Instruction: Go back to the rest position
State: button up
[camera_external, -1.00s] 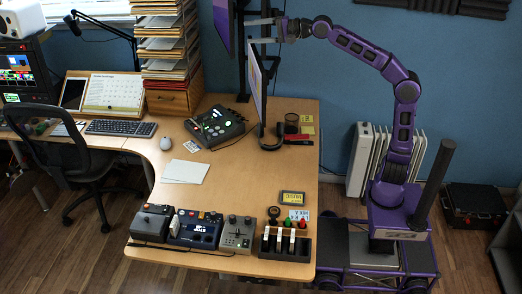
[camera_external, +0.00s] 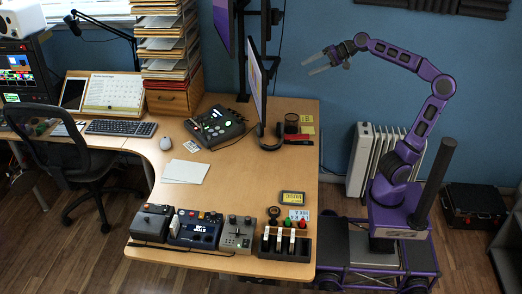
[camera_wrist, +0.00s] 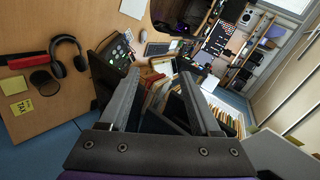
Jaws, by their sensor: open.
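My gripper (camera_external: 312,63) is open and empty in the external view. It hangs in the air to the right of the monitor (camera_external: 256,92), in front of the blue wall and above the back right part of the desk. My purple arm reaches up from the base at the right and bends over to the left. In the wrist view, the two fingers of my gripper (camera_wrist: 158,100) stand apart with nothing held between them. Behind them the view shows the desk and the paper stacks, tilted.
The wooden desk (camera_external: 240,180) carries the monitor, a black cup (camera_external: 291,123), a keyboard (camera_external: 121,128) and control boxes along its front edge. A paper rack (camera_external: 166,45) stands at the back. A white radiator (camera_external: 376,150) is behind my base.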

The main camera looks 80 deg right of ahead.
jog(key=s+a+f+n+g, duration=0.1)
jog(key=s+a+f+n, duration=0.25)
jog(key=s, duration=0.35)
jog(key=s+a+f+n+g, duration=0.1)
jog(key=s+a+f+n, duration=0.15)
jog(key=s+a, duration=0.4)
jog(key=w+a+f+n+g+p, duration=0.1)
jog(key=a+f+n+g+p, duration=0.2)
jog(key=a+f+n, duration=0.5)
jog(key=a+f+g, duration=0.1)
jog(key=a+f, duration=0.3)
jog(key=a, duration=0.3)
jog(key=shift+w+a+f+n, duration=0.15)
jog(key=shift+a+f+n, duration=0.05)
jog(key=shift+f+n, duration=0.15)
notch_tip(320, 180, down, 8)
jog(key=b, duration=0.8)
